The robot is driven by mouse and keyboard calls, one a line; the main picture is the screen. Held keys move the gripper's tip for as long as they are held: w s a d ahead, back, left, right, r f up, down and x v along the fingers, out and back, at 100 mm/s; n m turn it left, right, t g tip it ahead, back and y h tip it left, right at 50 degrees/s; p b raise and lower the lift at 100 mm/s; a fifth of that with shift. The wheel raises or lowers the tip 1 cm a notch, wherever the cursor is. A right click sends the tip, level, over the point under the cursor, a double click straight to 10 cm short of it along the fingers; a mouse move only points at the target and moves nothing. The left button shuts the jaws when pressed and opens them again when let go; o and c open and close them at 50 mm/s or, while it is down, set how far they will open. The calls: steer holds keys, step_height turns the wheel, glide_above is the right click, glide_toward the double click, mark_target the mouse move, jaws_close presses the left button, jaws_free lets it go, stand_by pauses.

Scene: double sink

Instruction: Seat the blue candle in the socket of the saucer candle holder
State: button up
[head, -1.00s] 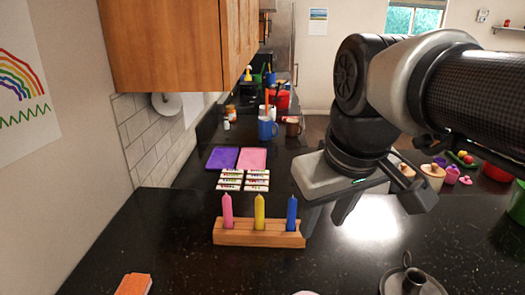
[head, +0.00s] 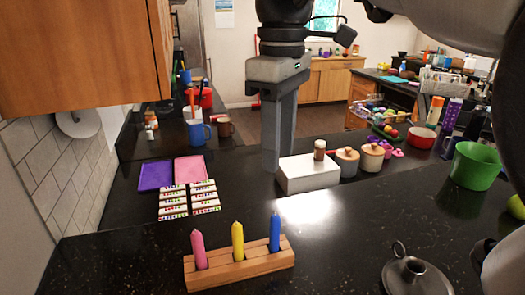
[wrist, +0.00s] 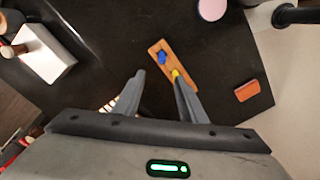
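The blue candle (head: 275,232) stands upright in the right hole of a wooden block (head: 240,268), beside a yellow candle (head: 237,242) and a pink candle (head: 198,250). In the wrist view the blue candle (wrist: 162,57) shows between my fingertips but at a distance below them. The dark metal saucer candle holder (head: 412,279) stands at the lower right of the head view, its socket empty and its ring handle up. My gripper (head: 278,165) is held up behind the block, fingers pointing down. It is open and empty, as the wrist view (wrist: 159,76) shows.
A white box (head: 308,178) with a small jar on top stands behind the block, near lidded pots (head: 372,157). Purple and pink pads (head: 155,176) and cards (head: 190,200) lie at left. A green bowl (head: 475,166) is at right. Counter between block and holder is clear.

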mark_target(275, 216)
step_height(275, 216, down, 11)
steer(key=shift+f+b, duration=0.2)
steer(key=shift+b, duration=0.65)
steer(key=f, duration=0.5)
steer(key=shift+s+a+f+b, duration=0.1)
steer(key=shift+s+a+b, duration=0.1)
steer(key=shift+b, duration=0.1)
jaws_close()
